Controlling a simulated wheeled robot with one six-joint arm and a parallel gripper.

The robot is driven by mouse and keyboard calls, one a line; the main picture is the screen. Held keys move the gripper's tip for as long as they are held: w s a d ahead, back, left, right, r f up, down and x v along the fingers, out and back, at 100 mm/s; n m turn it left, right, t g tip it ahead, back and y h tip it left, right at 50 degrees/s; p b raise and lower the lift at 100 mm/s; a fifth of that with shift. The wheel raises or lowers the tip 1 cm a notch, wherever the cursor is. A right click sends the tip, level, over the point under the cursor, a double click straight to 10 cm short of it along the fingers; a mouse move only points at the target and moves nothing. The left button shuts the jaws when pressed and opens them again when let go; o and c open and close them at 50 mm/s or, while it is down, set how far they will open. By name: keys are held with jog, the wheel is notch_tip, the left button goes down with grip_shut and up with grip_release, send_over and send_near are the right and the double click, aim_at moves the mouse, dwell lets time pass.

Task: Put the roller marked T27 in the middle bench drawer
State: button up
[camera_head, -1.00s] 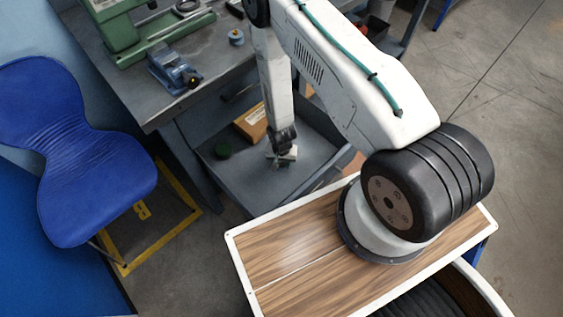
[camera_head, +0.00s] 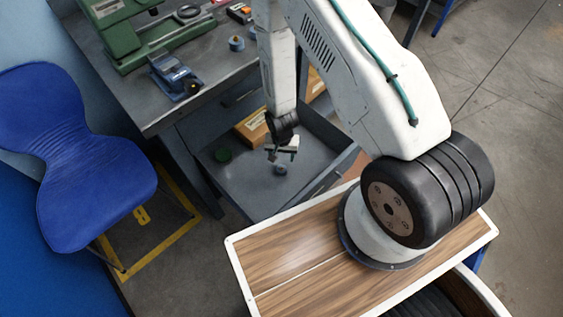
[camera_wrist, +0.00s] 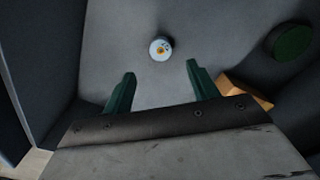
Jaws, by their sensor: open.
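The middle bench drawer (camera_head: 240,188) is pulled out below the bench top. A small roller (camera_head: 281,169) lies on the drawer floor, just below my gripper (camera_head: 283,153). In the wrist view the roller (camera_wrist: 160,48) shows its pale round end with an orange mark, too small to read as T27. My gripper (camera_wrist: 158,85) is open, with its green fingers apart and nothing between them. The roller stands clear of both fingertips, beyond them.
In the drawer are a green round thing (camera_head: 222,155) and a cardboard box (camera_head: 251,125). The drawer walls rise close around my gripper. A blue device (camera_head: 175,76), a small blue roller-like thing (camera_head: 236,43) and a green machine (camera_head: 130,32) stand on the bench. A blue chair (camera_head: 85,160) is at left.

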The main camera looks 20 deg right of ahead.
notch_tip(320, 180, up, 34)
jog(key=w+d+r+n, duration=0.1)
jog(key=w+n, duration=0.1)
jog(key=n, duration=0.1)
jog(key=s+d+r+n+t, duration=0.1)
jog(key=s+r, duration=0.7)
jog(key=r, duration=0.5)
jog(key=s+r+n, duration=0.1)
jog(key=s+r, duration=0.3)
jog(key=s, duration=0.3)
jog(key=s+r+n, duration=0.1)
jog(key=s+r, duration=0.3)
jog(key=s, duration=0.4)
jog(key=shift+d+r, duration=0.3)
jog(key=shift+d, duration=0.15)
